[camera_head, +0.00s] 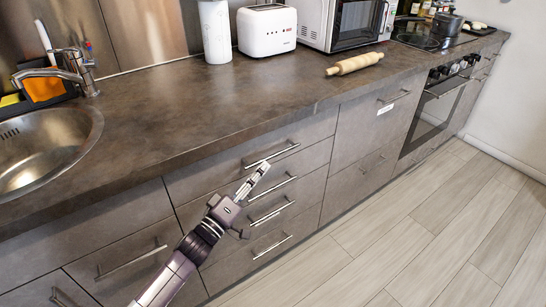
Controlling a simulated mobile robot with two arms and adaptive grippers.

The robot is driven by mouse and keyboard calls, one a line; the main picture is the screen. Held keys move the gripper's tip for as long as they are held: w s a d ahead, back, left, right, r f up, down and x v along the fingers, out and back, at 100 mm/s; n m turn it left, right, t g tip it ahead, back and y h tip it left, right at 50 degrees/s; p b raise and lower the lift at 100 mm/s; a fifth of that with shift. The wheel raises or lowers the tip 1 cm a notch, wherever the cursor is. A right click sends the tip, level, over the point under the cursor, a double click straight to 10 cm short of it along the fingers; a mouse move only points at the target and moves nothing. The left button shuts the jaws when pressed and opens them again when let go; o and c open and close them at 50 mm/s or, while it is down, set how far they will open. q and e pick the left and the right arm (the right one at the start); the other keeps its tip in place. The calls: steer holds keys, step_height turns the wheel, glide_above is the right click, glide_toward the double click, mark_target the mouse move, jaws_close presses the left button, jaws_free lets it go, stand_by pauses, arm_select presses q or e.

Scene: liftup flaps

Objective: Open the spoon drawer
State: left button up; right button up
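A stack of grey-brown drawers sits under the counter in the middle of the head view, and all their fronts look closed. The top drawer (215,172) has a bar handle (285,151). More bar handles sit below it, on the second (285,183), third (283,209) and bottom (272,247) drawers. No label shows which one is the spoon drawer. My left gripper (262,169) reaches up from below, its fingertips at or just below the top handle. Whether they touch it is unclear, and the finger gap cannot be made out. My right gripper is out of view.
The countertop (220,110) overhangs the drawers. On it are a sink (40,145), a white toaster (267,31), a microwave (345,22) and a rolling pin (355,64). An oven (435,108) stands to the right. The wooden floor (400,230) in front is clear.

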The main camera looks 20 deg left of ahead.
mark_target(273, 157)
arm_select(q)
steer(key=shift+x, duration=3.45)
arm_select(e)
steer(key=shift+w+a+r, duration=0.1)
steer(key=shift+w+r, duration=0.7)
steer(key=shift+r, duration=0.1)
arm_select(q)
jaws_close()
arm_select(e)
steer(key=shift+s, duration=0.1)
